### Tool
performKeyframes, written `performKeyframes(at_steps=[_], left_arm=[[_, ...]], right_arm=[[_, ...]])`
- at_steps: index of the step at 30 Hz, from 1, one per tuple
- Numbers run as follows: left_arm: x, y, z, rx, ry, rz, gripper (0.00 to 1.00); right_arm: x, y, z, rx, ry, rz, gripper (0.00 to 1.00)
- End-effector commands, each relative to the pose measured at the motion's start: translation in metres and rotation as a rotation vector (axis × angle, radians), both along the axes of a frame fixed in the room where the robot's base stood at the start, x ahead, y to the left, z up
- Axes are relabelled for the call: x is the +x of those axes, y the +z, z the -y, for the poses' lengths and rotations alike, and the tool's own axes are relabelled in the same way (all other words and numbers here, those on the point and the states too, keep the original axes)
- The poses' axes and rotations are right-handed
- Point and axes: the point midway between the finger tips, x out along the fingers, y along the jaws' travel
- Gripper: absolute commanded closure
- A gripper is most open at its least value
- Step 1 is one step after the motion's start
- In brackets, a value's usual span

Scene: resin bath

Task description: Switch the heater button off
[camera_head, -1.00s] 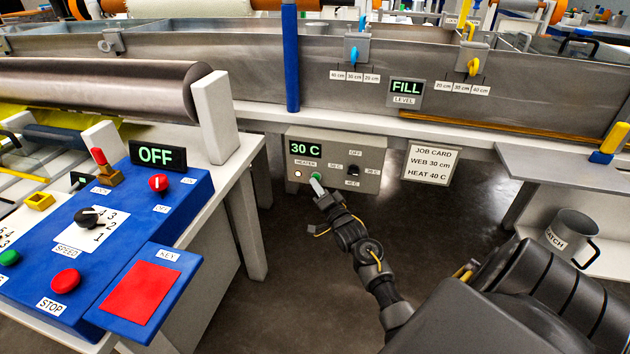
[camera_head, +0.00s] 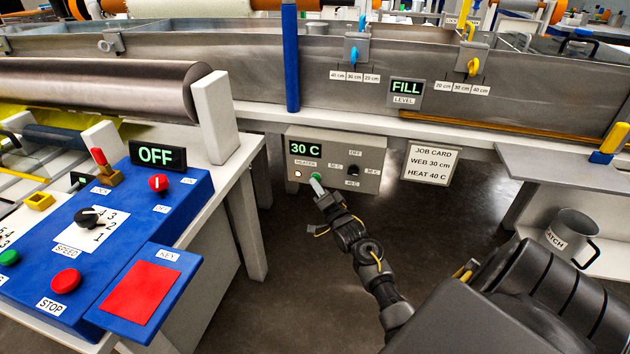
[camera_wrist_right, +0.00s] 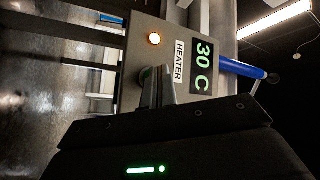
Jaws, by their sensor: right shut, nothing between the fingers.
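The heater box (camera_head: 333,160) is a grey panel under the tank ledge. Its display reads 30 C, with a HEATER label below it. The green heater button (camera_head: 316,176) sits on the panel's lower left part, beside a small round lamp (camera_head: 298,173). In the right wrist view the lamp (camera_wrist_right: 154,39) glows orange-white. My right gripper (camera_head: 317,186) is shut and empty, with its fingertips right at the green button. In the right wrist view the fingers (camera_wrist_right: 160,88) cover most of the button; whether they touch it I cannot tell. My left gripper is not in view.
A black knob (camera_head: 353,170) is on the box's right half. A job card (camera_head: 431,165) reading HEAT 40 C hangs to the right. A blue control console (camera_head: 130,215) stands at left, and a jug (camera_head: 571,236) sits on a low shelf at right.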

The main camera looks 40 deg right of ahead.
Motion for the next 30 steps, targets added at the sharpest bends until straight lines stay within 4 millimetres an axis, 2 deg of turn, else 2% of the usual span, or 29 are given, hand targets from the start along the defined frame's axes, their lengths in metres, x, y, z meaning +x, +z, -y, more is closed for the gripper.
performKeyframes(at_steps=[30], left_arm=[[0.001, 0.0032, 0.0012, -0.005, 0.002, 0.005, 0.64]], right_arm=[[0.0062, 0.0027, 0.0086, -0.002, -0.003, 0.003, 1.0]])
